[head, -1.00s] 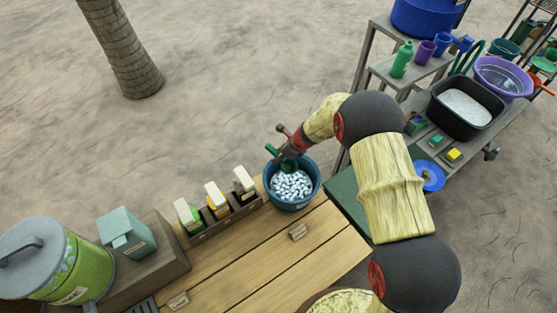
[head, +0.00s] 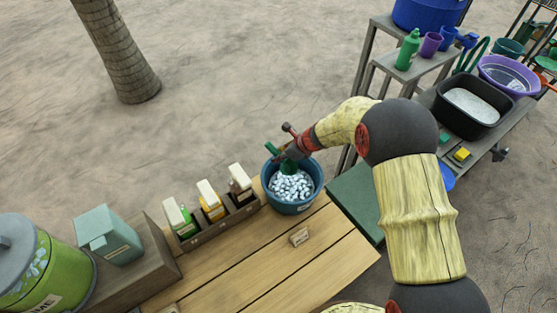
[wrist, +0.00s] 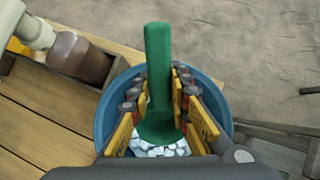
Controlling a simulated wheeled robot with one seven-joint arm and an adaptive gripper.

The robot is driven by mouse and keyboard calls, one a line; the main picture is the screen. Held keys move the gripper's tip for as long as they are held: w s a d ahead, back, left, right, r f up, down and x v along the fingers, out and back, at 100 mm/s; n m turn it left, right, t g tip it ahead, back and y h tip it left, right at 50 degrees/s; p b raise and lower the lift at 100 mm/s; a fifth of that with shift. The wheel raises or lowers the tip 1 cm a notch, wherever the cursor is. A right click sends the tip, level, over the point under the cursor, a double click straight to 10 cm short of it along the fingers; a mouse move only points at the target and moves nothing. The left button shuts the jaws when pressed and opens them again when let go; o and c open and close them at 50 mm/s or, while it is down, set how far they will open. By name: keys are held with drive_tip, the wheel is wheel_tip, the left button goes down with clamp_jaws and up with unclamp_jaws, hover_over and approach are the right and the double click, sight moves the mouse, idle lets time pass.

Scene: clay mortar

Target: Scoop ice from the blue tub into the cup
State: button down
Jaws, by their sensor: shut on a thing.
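The blue tub (head: 293,207) stands at the far end of the wooden counter. White ice cubes (head: 291,187) fill it. My gripper (head: 293,155) is at the tub's back rim, over the ice. In the wrist view my gripper (wrist: 163,105) is shut on a green scoop (wrist: 158,55), whose handle stands up between the fingers. The scoop's lower end (wrist: 158,133) is down at the ice; how deep it sits is hidden. Purple and blue cups (head: 431,44) stand on the shelf at the upper right; which cup is meant I cannot tell.
A rack of bottles (head: 212,208) stands left of the tub, close to it. A small label (head: 299,237) lies on the counter in front. A black bin (head: 468,108) and a purple basin (head: 508,75) stand on the right bench. The counter's middle is clear.

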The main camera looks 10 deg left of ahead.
sight(286, 162)
drive_tip(key=shift+d+f+y+b, duration=0.15)
drive_tip(key=shift+f+y+b, duration=0.4)
drive_tip(key=shift+b, duration=2.35)
drive_tip(key=shift+f+b, duration=0.3)
wheel_tip(286, 162, down, 10)
drive_tip(key=b, duration=0.8)
drive_tip(key=v, duration=0.2)
drive_tip(key=p+v, duration=0.1)
drive_tip(key=v, duration=0.1)
drive_tip(key=d+f+p+v, duration=0.1)
drive_tip(key=v, duration=0.1)
drive_tip(key=shift+s+d+r, duration=0.25)
drive_tip(key=shift+s+d, duration=0.05)
drive_tip(key=shift+s, duration=0.05)
wheel_tip(286, 162, up, 7)
drive_tip(key=p, duration=0.6)
drive_tip(key=shift+r, duration=0.2)
drive_tip(key=shift+a+r+p, duration=0.1)
drive_tip(key=shift+a+p, duration=0.05)
drive_tip(key=shift+p, duration=0.95)
drive_tip(key=h+p, duration=0.1)
drive_tip(key=p, duration=0.5)
drive_tip(key=a+r+h+p, duration=0.1)
drive_tip(key=p, duration=0.5)
drive_tip(key=shift+w+r+g+h, duration=0.2)
drive_tip(key=shift+r+g+h, duration=0.05)
drive_tip(key=shift+g, duration=0.05)
